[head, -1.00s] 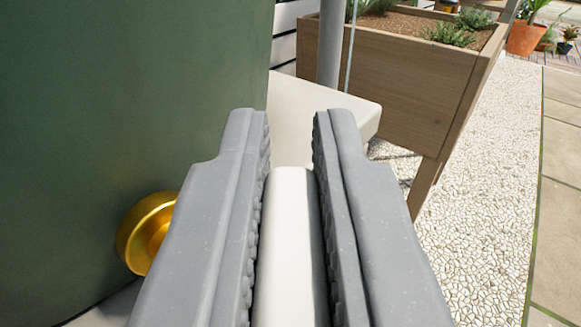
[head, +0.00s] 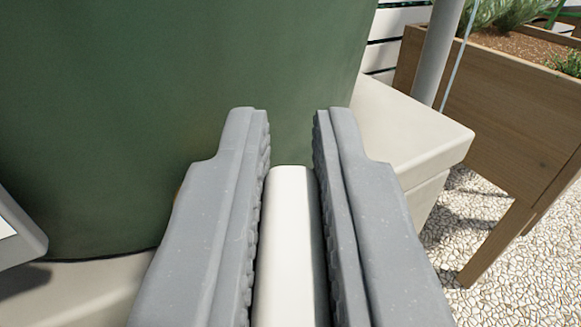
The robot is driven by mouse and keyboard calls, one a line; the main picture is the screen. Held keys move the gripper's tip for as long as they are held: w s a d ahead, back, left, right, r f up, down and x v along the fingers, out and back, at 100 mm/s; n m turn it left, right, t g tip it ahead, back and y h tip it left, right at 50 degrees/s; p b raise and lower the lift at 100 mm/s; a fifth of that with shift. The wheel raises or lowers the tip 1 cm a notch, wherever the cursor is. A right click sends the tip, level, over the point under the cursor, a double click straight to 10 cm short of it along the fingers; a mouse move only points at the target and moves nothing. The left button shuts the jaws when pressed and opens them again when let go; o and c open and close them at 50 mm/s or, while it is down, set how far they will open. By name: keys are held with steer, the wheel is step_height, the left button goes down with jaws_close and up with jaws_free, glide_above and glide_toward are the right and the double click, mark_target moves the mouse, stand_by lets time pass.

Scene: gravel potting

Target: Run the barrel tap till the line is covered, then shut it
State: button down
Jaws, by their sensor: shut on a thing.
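My gripper (head: 291,150) is in the middle of the head view, its two grey fingers shut on a white bar-like piece (head: 287,250) between them. It looks like a tap lever, but what it joins onto is hidden. The dark green barrel (head: 200,90) fills the left and centre behind the fingers. A thin sliver of brass shows at the left finger's edge; the rest of the brass part is hidden. No line, water or vessel is visible.
The barrel stands on a pale stone base (head: 410,125). A wooden planter (head: 500,130) with plants stands at the right on pale gravel (head: 455,230). A grey post (head: 437,55) stands between barrel and planter. A grey-edged object (head: 20,240) is at the left edge.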

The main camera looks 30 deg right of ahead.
steer(key=shift+w+r, duration=0.1)
steer(key=shift+r, duration=0.05)
steer(key=c, duration=1.5)
jaws_free()
steer(key=shift+o, duration=0.2)
steer(key=shift+s+a, duration=0.25)
steer(key=shift+s, duration=0.2)
steer(key=p+v, duration=0.2)
steer(key=v, duration=1)
steer(key=shift+s+f+p, duration=0.2)
steer(key=shift+s+p, duration=0.1)
steer(key=shift+a, duration=0.15)
